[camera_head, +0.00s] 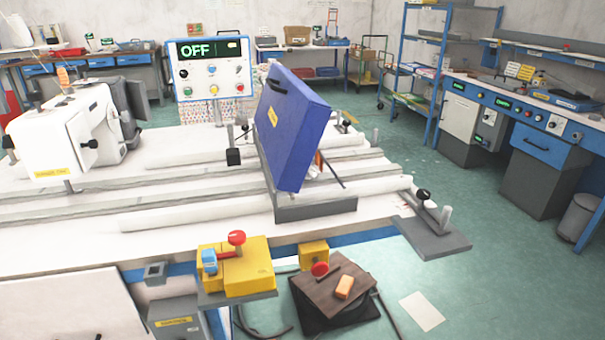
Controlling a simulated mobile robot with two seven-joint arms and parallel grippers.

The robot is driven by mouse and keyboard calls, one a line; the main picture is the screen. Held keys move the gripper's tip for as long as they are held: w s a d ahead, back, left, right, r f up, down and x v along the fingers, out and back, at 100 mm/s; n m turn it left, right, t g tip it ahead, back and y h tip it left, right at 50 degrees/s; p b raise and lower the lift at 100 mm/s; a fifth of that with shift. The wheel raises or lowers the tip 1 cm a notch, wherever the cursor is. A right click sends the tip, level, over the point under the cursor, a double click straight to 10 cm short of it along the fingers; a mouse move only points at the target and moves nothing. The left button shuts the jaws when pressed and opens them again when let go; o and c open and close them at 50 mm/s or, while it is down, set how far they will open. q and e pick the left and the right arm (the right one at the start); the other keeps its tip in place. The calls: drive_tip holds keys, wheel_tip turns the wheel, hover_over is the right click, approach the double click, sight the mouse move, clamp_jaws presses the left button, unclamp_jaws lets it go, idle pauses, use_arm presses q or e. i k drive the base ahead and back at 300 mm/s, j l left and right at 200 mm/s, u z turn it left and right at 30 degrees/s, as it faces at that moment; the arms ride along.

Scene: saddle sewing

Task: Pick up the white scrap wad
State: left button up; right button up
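I cannot make out a white scrap wad in the head view. A flat, pale rectangular sheet (422,311) lies on the green floor at the lower right, but it does not look crumpled. The white work table (150,232) has pale rolls or ridges along it, and no separate wad stands out against them. Neither of my grippers is in view.
A white sewing machine (62,140) stands at the left. A tilted blue panel (293,130) rises mid-table beside a control box reading OFF (211,70). A yellow block with a red knob (245,270) sits at the front edge. Open floor lies right.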

sight(311, 174)
drive_tip(key=i+l, duration=0.25)
drive_tip(key=i+l+u, duration=0.15)
drive_tip(key=l, duration=0.3)
drive_tip(key=i+l, duration=0.25)
drive_tip(key=l+u, duration=0.05)
drive_tip(key=l, duration=0.05)
